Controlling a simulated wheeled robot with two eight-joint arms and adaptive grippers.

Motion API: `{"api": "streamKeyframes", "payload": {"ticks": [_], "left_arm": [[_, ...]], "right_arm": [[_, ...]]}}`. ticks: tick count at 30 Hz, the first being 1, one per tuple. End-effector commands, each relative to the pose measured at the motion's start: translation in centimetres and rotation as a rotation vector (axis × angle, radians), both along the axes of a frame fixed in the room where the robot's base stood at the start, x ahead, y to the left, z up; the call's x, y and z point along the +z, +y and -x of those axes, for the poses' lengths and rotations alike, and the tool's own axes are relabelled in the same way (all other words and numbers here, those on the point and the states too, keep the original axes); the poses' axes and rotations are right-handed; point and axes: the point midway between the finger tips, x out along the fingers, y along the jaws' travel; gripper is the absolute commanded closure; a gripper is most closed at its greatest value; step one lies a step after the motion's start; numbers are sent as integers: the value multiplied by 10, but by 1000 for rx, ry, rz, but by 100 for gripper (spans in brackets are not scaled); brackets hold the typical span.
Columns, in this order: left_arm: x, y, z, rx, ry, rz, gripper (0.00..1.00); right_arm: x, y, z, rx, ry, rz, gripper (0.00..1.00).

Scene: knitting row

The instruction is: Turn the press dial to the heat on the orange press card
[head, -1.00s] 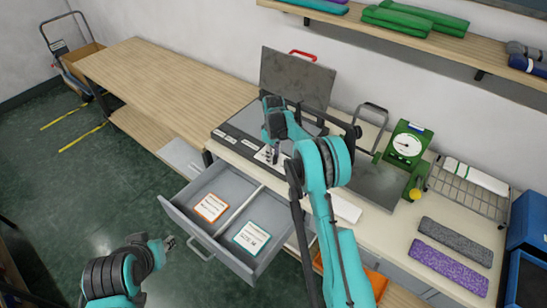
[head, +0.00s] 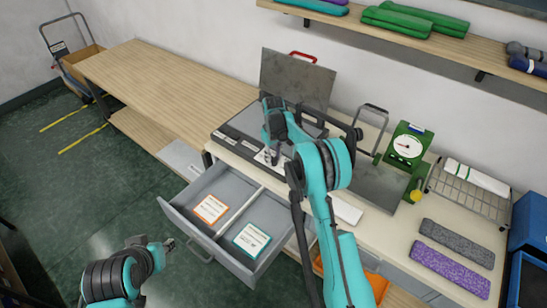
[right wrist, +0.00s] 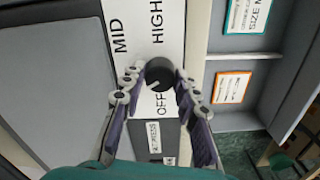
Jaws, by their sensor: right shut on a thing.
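The black press dial (right wrist: 161,72) sits on a white strip marked MID, HIGH and OFF in the right wrist view. A short pale mark on it points roughly towards OFF. My right gripper (right wrist: 160,86) is shut on the dial, a finger on either side. In the head view this gripper (head: 270,156) is at the press's front edge, hiding the dial. The press (head: 297,78) stands open, lid raised. The orange press card (head: 210,209) lies in the open drawer; it also shows in the right wrist view (right wrist: 232,88), its text unreadable. My left gripper (head: 169,243) hangs left of the drawer, its jaws too small to judge.
A teal-edged card (head: 251,239) lies in the drawer's right compartment. The grey drawer (head: 206,250) juts out below the press. A green scale (head: 405,147) and a wire basket (head: 470,190) stand right of the press. The wooden bench (head: 165,85) at left is clear.

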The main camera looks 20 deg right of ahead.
Motion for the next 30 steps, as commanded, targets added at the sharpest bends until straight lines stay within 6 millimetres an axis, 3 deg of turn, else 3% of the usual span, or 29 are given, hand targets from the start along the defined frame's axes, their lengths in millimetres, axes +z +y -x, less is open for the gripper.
{"api": "streamKeyframes", "payload": {"ticks": [1,2,4,16,30], "left_arm": [[0,0,0,0,0,0,68],[0,0,0,0,0,0,68],[0,0,0,0,0,0,68],[0,0,0,0,0,0,68],[0,0,0,0,0,0,68]], "right_arm": [[0,0,0,0,-1,0,98],[0,0,0,0,-1,0,64],[0,0,0,1,-1,0,48],[8,0,0,1,0,0,48],[99,0,0,1,0,0,48]]}}
